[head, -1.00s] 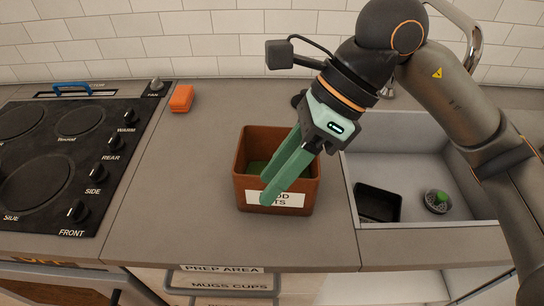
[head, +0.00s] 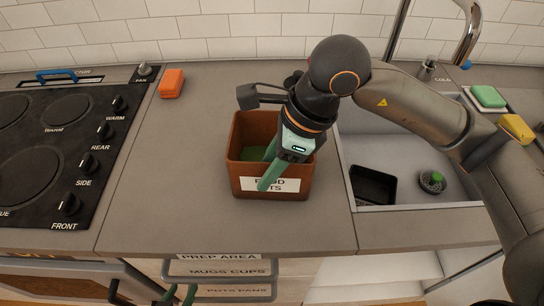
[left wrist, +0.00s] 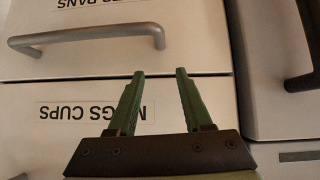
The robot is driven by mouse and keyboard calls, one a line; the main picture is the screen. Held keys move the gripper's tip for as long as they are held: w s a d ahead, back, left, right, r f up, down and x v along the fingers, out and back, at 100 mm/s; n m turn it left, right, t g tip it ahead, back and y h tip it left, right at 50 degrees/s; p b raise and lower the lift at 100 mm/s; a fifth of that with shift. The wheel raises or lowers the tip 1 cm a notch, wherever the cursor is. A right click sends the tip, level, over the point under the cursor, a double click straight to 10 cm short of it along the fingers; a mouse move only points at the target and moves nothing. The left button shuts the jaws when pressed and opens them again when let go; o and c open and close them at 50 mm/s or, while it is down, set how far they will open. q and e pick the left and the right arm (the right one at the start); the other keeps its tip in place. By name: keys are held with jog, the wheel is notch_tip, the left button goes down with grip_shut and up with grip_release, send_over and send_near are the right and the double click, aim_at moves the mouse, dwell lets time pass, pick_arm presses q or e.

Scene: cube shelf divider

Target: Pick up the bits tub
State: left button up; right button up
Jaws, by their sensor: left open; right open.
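The bits tub (head: 240,172) is a brown, open-topped square box on the grey counter, left of the sink. A white label (head: 286,185), partly covered, is on its front, and something green (head: 250,154) lies inside. My right gripper (head: 267,172) is open and points down at the tub's front wall. One finger shows over the opening and the other crosses the label; I cannot tell whether either touches the wall. My left gripper (head: 180,293) is low in front of the drawers. In the left wrist view it is open and empty (left wrist: 160,74), facing the mugs cups drawer.
A black stove (head: 60,160) is at the left. An orange block (head: 171,83) sits at the counter's back. The sink (head: 400,150) at the right holds a black tray (head: 372,185) and a scrubber (head: 432,181). Drawer handles (head: 215,270) stick out below the counter. Counter left of the tub is clear.

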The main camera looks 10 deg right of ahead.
jog(key=shift+x, duration=1.15)
jog(key=shift+f+b, duration=0.2)
jog(key=shift+b, duration=0.4)
grip_shut()
dwell(1.1)
